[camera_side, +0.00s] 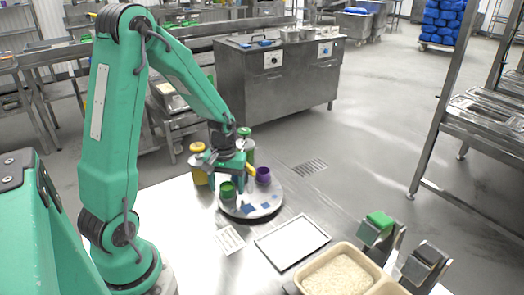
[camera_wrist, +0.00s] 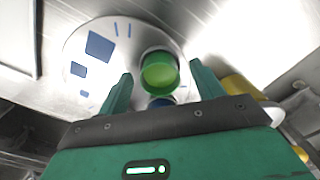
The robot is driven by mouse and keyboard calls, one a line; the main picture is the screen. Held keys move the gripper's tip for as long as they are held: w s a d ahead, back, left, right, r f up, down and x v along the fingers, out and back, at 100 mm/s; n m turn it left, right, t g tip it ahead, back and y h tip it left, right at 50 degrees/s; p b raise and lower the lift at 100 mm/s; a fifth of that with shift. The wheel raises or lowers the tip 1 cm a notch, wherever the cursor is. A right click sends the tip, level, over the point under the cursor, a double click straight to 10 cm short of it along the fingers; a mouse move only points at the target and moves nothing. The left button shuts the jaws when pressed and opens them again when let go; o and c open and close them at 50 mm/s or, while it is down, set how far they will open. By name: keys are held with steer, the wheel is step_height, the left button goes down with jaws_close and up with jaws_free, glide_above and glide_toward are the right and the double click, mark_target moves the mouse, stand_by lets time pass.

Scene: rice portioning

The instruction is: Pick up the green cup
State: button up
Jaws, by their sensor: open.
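The green cup (camera_side: 228,190) stands on a round pale turntable (camera_side: 262,211) in the side view. In the wrist view the green cup (camera_wrist: 159,73) shows from above, upright, just beyond and between my fingers. My gripper (camera_wrist: 160,82) is open, with one green finger on each side and nothing held. In the side view my gripper (camera_side: 236,178) hangs low over the turntable, close to the cup; its fingertips are partly hidden there. I cannot tell whether a finger touches the cup.
A purple cup (camera_side: 263,175) stands to the right on the turntable. Yellow (camera_side: 198,166) and green-topped (camera_side: 245,147) containers stand behind. A blue item (camera_wrist: 161,102) lies under the gripper in the wrist view. A white-framed tray (camera_side: 292,242) and a rice bin (camera_side: 340,275) are nearer the front.

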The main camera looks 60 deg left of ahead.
mark_target(227, 185)
steer(key=c, duration=1.1)
steer(key=shift+r, duration=0.15)
steer(key=shift+r, duration=0.8)
step_height(227, 185, up, 2)
steer(key=shift+r, duration=0.1)
steer(key=s+d+r, duration=0.1)
steer(key=d+r, duration=0.6)
steer(key=d, duration=0.4)
steer(key=shift+s+d, duration=0.15)
steer(key=shift+d, duration=0.15)
